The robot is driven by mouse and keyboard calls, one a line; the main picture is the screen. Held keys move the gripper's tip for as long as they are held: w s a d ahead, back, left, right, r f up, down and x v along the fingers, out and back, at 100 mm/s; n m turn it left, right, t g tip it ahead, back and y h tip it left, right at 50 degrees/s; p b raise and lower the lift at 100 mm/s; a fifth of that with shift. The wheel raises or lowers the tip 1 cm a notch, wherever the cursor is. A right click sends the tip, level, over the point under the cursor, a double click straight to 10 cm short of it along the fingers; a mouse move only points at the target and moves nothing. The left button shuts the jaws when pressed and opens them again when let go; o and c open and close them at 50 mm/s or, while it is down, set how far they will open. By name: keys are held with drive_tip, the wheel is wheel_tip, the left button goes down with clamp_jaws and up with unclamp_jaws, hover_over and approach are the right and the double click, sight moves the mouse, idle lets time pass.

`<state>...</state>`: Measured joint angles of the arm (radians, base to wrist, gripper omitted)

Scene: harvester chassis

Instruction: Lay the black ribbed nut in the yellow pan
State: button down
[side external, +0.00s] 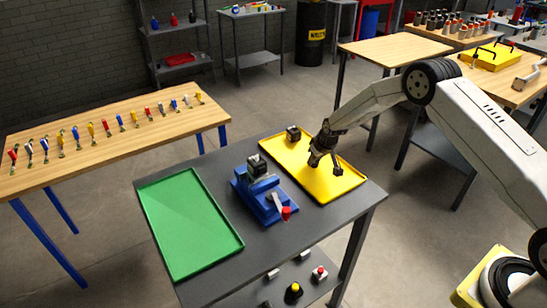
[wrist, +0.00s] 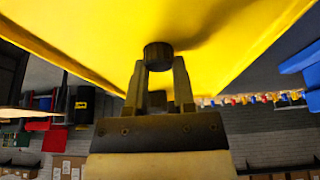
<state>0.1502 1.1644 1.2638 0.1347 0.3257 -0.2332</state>
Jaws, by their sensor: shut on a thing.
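The yellow pan (side external: 333,187) lies on the dark bench and fills much of the wrist view (wrist: 75,35). My gripper (side external: 323,162) is low over the pan in the side view. In the wrist view my gripper (wrist: 159,66) is shut on the black ribbed nut (wrist: 158,53), a short dark cylinder between the fingertips. The nut shows against the yellow of the pan; I cannot tell whether it touches the pan floor. In the side view the nut is too small and dark to make out from the fingers.
A small dark block (side external: 293,133) is at the pan's far left corner. A blue vise (side external: 262,196) with a dark block on top and a red-tipped handle stands left of the pan. A green tray (side external: 190,222) lies further left. Screwdriver-like tools line a wooden table (side external: 110,112).

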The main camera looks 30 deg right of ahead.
drive_tip(key=shift+c, duration=2.2)
unclamp_jaws()
drive_tip(key=shift+f, duration=0.1)
drive_tip(key=v, duration=1.2)
drive_tip(key=shift+r, duration=0.25)
